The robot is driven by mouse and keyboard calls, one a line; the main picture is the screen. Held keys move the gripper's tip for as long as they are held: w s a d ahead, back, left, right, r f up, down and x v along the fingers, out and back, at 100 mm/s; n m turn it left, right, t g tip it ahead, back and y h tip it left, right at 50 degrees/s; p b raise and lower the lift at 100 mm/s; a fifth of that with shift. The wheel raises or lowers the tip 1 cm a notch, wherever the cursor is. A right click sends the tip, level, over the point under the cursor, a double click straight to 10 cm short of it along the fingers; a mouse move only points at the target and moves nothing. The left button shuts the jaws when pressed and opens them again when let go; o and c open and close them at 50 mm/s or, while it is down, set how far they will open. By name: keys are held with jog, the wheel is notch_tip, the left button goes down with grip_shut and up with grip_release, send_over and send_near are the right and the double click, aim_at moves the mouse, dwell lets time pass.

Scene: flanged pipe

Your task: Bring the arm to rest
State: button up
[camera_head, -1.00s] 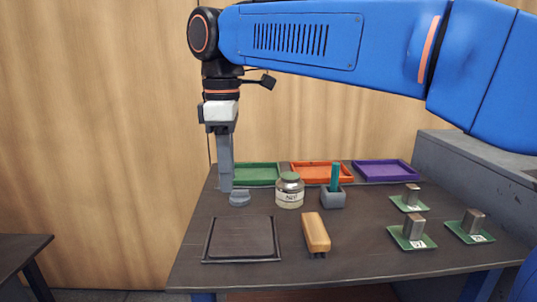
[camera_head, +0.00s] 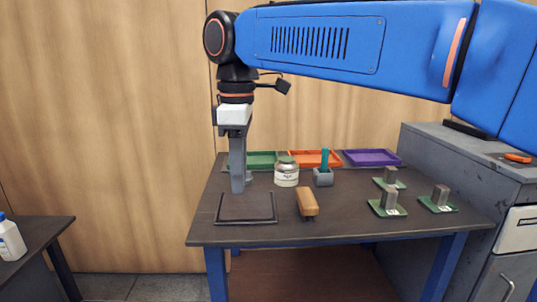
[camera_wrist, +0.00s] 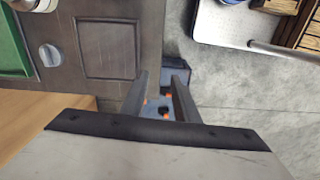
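My gripper (camera_head: 238,188) hangs from the blue arm, fingers pointing down, at the left side of the dark table (camera_head: 340,215) in the head view. In the wrist view my gripper (camera_wrist: 160,78) shows two grey fingers apart with nothing between them. Beyond the fingers lie the table's edge and the floor. A thin-rimmed dark square mat (camera_head: 247,221) lies on the table near the gripper. It also shows in the wrist view (camera_wrist: 108,50).
The table holds a jar (camera_head: 286,174), a brush-like tan block (camera_head: 307,203), a grey holder (camera_head: 323,178), green (camera_head: 262,158), orange (camera_head: 315,157) and purple (camera_head: 372,157) trays, and metal blocks on green plates (camera_head: 388,205). A grey cabinet (camera_head: 455,170) stands right; a bottle (camera_head: 10,238) stands left.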

jog(key=s+d+f+m+t, duration=0.1)
jog(key=d+f+m, duration=0.3)
jog(key=d, duration=0.6)
jog(key=s+d+f+m+t, duration=0.1)
jog(key=d+f+m, duration=0.3)
jog(key=d, duration=0.6)
jog(key=s+d+f+m+t, duration=0.1)
jog(key=s+d+f+m, duration=0.4)
jog(key=d+f, duration=0.2)
jog(key=s+d+f+m+t, duration=0.1)
jog(key=s+d+f+m, duration=0.3)
jog(key=s+d+f, duration=0.2)
notch_tip(320, 180, down, 4)
jog(key=shift+s+d+r+m+t, duration=0.1)
jog(key=shift+s+d+m+t, duration=0.25)
jog(key=shift+d, duration=0.65)
